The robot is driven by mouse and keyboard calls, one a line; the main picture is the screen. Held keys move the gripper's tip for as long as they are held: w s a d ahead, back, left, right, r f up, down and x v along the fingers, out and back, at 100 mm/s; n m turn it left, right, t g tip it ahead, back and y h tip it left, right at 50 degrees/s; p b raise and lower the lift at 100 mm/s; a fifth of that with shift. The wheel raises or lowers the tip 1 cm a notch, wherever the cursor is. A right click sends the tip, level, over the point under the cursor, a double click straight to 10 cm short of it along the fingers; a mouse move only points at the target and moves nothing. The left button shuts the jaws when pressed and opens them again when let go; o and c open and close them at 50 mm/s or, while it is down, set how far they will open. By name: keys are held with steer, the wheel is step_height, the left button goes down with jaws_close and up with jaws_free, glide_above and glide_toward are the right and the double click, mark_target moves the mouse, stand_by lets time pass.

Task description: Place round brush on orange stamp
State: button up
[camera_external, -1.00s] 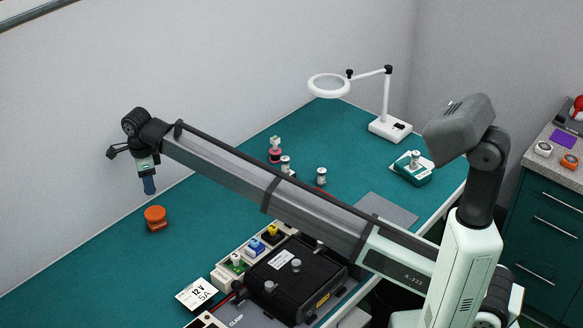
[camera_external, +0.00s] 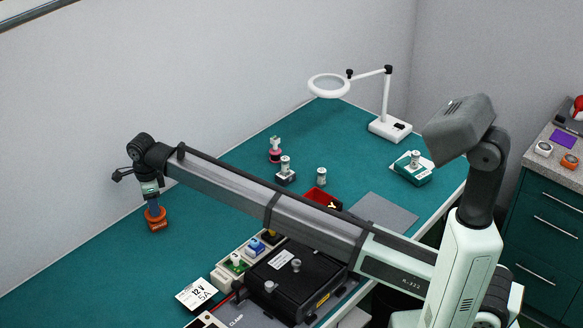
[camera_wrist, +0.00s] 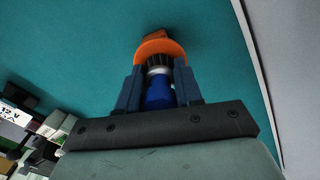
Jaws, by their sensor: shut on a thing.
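The orange stamp (camera_external: 157,224) stands on the green bench at the left, and its orange rim (camera_wrist: 161,47) shows in the wrist view. My gripper (camera_external: 153,205) is directly above it. In the wrist view my gripper (camera_wrist: 159,88) is shut on the round brush (camera_wrist: 158,92), which has a blue body, a pale band and dark bristles. The bristle end is over the stamp's top and appears to meet it. I cannot tell for certain whether they touch. The fingers hide the brush's sides.
A black clamp box (camera_external: 297,279) and a row of coloured knobs lie right of the stamp. A white card (camera_external: 197,293) lies in front. A red bin (camera_external: 320,198), small bottles and a magnifier lamp (camera_external: 388,126) stand farther back. The bench around the stamp is clear.

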steer(key=shift+f, duration=0.15)
steer(key=o, duration=1)
steer(key=shift+o, duration=0.2)
step_height(320, 180, up, 11)
steer(key=shift+r, duration=0.7)
